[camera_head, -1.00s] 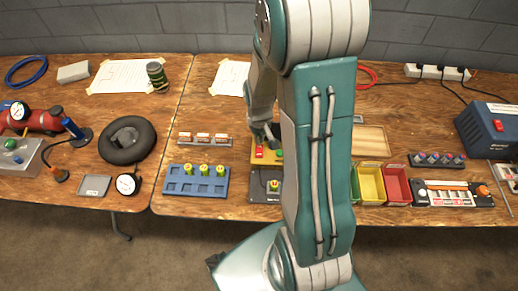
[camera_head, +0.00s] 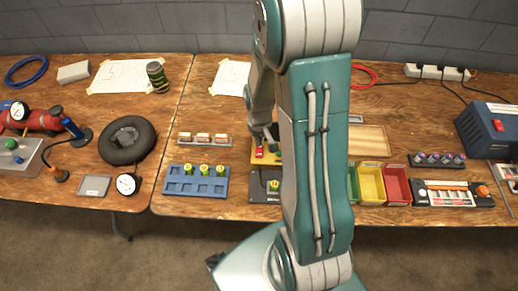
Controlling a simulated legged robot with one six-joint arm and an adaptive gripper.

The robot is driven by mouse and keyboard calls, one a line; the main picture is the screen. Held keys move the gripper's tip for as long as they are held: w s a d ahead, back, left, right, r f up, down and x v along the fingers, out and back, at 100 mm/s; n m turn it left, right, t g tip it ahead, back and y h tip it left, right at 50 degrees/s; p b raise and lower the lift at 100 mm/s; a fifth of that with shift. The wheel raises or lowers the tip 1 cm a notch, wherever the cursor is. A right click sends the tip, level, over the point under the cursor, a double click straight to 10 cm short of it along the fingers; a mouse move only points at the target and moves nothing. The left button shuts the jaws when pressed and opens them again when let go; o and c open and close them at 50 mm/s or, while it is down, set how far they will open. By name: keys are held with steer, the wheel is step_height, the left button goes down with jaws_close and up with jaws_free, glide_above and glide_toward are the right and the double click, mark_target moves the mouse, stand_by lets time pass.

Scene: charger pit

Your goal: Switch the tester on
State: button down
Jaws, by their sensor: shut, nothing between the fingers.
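A yellow box with a red button (camera_head: 259,152) stands on the right-hand table, partly hidden behind my arm. A dark unit (camera_head: 258,190) stands in front of it, with a yellow-green cell (camera_head: 273,186) upright on it; my arm covers its right side. I cannot tell for sure which of the two is the tester, nor read whether it is on. My gripper (camera_head: 269,138) is small in view, pointing down over the yellow box just right of the red button. It is shut and empty. Whether its tips touch the box cannot be told.
A blue tray (camera_head: 176,186) with several yellow-green cells is left of the dark unit. Green, yellow (camera_head: 370,184) and red (camera_head: 397,184) bins stand right of my arm. A rack of small white-and-orange items (camera_head: 203,139) is behind the tray. A blue machine (camera_head: 488,128) is far right.

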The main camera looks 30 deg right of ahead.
steer(key=shift+f, duration=0.65)
stand_by(0.3)
steer(key=shift+r, duration=3.55)
